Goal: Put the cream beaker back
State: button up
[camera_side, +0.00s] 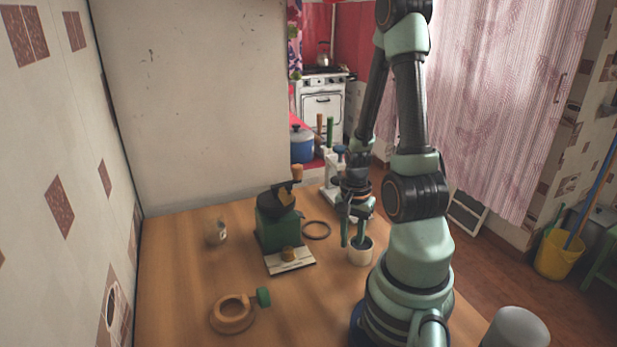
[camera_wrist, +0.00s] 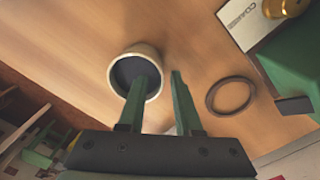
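The cream beaker (camera_side: 359,257) stands upright on the wooden counter, just left of my arm's base, with a dark interior. It also shows in the wrist view (camera_wrist: 117,60), left of centre. My gripper (camera_side: 353,240) points down at it, fingers apart. In the wrist view my gripper (camera_wrist: 162,76) has its left finger over the beaker's dark opening and its right finger outside the rim on the right. A gap shows between the fingers and the wall. I cannot tell how deep the left finger reaches.
A dark ring (camera_side: 316,230) lies flat left of the beaker. A green grinder (camera_side: 277,228) stands beyond it, with a lettered card (camera_side: 290,265) bearing a brass piece in front. A wooden ring with green knob (camera_side: 232,314) lies front left. A small jar (camera_side: 215,234) stands far left.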

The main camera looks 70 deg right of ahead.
jog(key=shift+r, duration=0.1)
notch_tip(320, 180, up, 12)
jog(key=w+a+r+n+t, duration=0.3)
jog(key=w+a+r+n, duration=0.2)
jog(key=w+a+n, duration=0.2)
jog(key=w+a+r+n+t, duration=0.2)
jog(key=w+a+r+n, duration=0.4)
jog(key=a+n, duration=0.6)
jog(key=shift+w+a+r+t, duration=0.25)
jog(key=shift+w+a+t, duration=0.15)
jog(key=shift+a, duration=0.2)
